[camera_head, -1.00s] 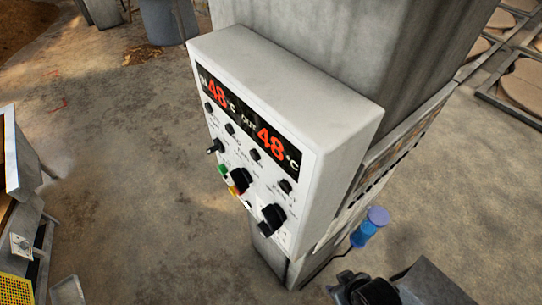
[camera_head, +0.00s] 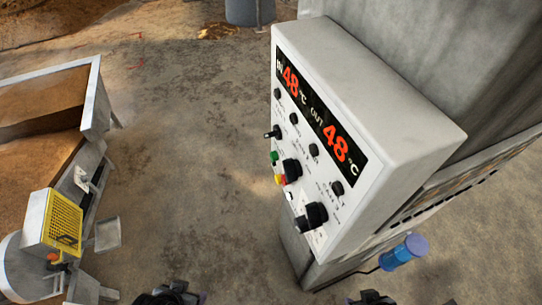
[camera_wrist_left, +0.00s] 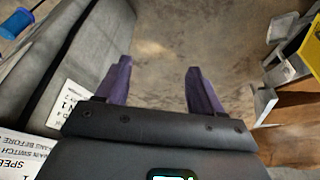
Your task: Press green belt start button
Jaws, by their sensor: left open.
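The green button (camera_head: 274,156) sits on the left part of the front face of a grey control box (camera_head: 390,95), with a black knob beside it and yellow and red buttons (camera_head: 280,180) just below. Nothing covers it in the head view. My left gripper (camera_wrist_left: 158,70) shows in the left wrist view with its two purple fingers apart and nothing between them. The green button is not seen in that view. Dark parts of my arms show at the bottom edge of the head view; no right gripper fingers can be made out there.
A red display (camera_head: 318,110) reads 48 twice above several knobs. A machine with a yellow grille (camera_head: 64,222) and a grain-filled trough (camera_head: 45,100) stand at left. Bare floor (camera_head: 185,150) lies between.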

